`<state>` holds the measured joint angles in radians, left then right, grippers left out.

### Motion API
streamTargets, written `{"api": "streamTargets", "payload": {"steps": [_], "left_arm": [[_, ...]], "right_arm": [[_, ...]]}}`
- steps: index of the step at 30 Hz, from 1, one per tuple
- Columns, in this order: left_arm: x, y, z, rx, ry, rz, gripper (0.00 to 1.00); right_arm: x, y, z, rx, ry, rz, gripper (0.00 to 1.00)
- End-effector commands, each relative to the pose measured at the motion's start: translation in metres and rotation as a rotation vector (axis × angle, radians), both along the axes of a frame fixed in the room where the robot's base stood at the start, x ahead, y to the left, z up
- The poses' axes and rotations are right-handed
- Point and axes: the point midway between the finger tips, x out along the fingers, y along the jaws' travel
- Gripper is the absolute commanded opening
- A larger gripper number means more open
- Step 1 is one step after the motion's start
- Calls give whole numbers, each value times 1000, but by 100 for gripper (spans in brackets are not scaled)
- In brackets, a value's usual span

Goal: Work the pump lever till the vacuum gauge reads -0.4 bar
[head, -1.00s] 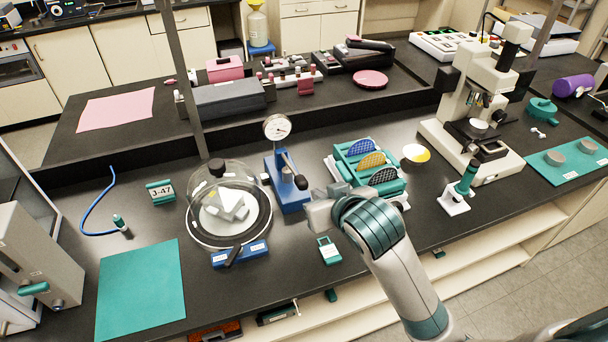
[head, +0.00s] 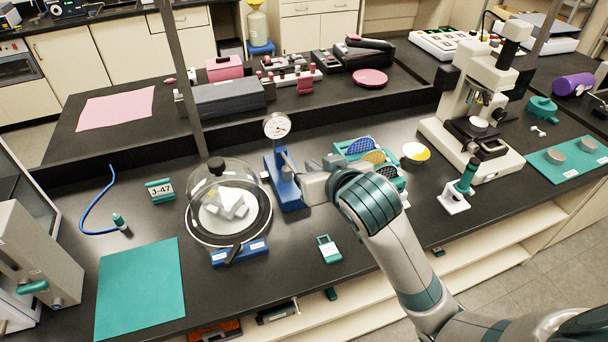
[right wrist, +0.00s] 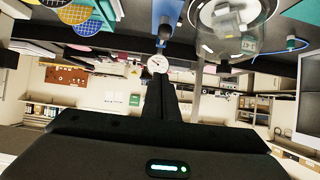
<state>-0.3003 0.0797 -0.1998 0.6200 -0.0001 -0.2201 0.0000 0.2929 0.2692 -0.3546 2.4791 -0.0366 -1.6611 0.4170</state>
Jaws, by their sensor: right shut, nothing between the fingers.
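The blue hand pump (head: 290,196) stands on the dark bench, right of the bell jar. Its round white gauge (head: 277,126) sits on a post; the needle is too small to read. The gauge also shows in the right wrist view (right wrist: 157,63). The pump lever (head: 287,172) is dark, and my right gripper partly hides its end. My right gripper (head: 302,186) is shut and empty, right beside the lever; I cannot tell whether they touch. Its closed fingers (right wrist: 161,88) show in the right wrist view. My left gripper is not in view.
The clear bell jar (head: 228,205) covers a pale block, with a blue valve block (head: 240,254) in front. A teal rack of wafers (head: 350,150) is close behind my right gripper. A small teal-white device (head: 329,249) lies in front. A green mat (head: 141,287) is left.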

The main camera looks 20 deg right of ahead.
Motion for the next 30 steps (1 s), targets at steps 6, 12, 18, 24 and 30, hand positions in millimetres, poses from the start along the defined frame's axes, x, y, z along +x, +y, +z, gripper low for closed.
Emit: {"api": "streamTargets", "payload": {"steps": [6,12,18,24,30], "left_arm": [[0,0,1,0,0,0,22],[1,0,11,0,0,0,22],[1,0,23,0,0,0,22],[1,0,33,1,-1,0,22],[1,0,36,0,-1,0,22]], "right_arm": [[25,0,-13,-3,4,-1,0],[54,1,-29,-2,5,-1,0],[76,2,-47,-1,6,0,0],[69,2,-70,-1,4,0,0],[66,2,-81,-1,2,0,0]]}}
